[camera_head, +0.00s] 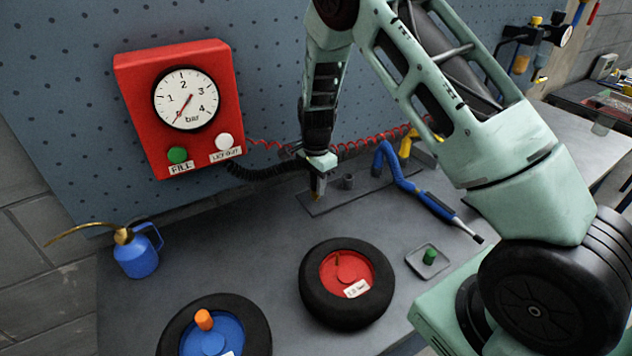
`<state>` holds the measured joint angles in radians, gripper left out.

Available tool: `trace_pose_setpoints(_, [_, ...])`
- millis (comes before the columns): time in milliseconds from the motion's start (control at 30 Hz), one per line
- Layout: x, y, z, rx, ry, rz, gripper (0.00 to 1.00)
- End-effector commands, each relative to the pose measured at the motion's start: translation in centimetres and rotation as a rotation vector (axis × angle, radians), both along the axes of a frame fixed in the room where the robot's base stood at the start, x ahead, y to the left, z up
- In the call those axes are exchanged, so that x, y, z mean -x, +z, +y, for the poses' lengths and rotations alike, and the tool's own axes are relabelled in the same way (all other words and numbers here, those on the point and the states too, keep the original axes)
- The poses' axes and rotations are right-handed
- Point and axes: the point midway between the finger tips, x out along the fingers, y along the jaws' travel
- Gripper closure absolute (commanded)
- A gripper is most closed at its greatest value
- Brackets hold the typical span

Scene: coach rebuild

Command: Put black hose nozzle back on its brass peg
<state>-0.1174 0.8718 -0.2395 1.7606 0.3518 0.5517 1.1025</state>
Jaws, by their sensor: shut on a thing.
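My gripper (318,186) points down over the left end of a dark strip (335,197) on the bench. A black coiled hose (262,169) runs from the red gauge box to my gripper. My gripper is shut on the black hose nozzle at the end of this hose; the fingers mostly hide the nozzle. A small brass-coloured bit (315,196) shows at the fingertips, low by the strip; I cannot tell whether it is the brass peg or touches the nozzle. A short grey peg (348,181) stands on the strip to the right.
The red gauge box (180,108) hangs on the pegboard. A blue tool (410,185) and a yellow nozzle (407,146) are right of the strip. A red-hubbed wheel (318,288), a blue-hubbed wheel (248,318), a small tray (417,264) and a blue oil can (137,257) are nearer.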

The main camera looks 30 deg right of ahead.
Motion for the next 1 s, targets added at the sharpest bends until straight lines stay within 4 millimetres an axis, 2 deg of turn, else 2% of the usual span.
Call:
trace_pose_setpoints(467, [0.0, -0.6, 0.0, 0.0, 0.0, -0.001, 1.0])
trace_pose_setpoints(500, [0.0, -0.6, 0.0, 0.0, 0.0, -0.001, 0.68])
trace_pose_setpoints(567, [0.0, -0.6, 0.0, 0.0, 0.0, -0.001, 0.51])
trace_pose_setpoints(600, [0.0, -0.6, 0.0, 0.0, 0.0, -0.001, 0.48])
trace_pose_setpoints(867, [0.0, -0.6, 0.0, 0.0, 0.0, -0.001, 0.48])
trace_pose_setpoints(1000, [-0.1, 0.4, 0.0, 0.0, 0.001, -0.004, 0.48])
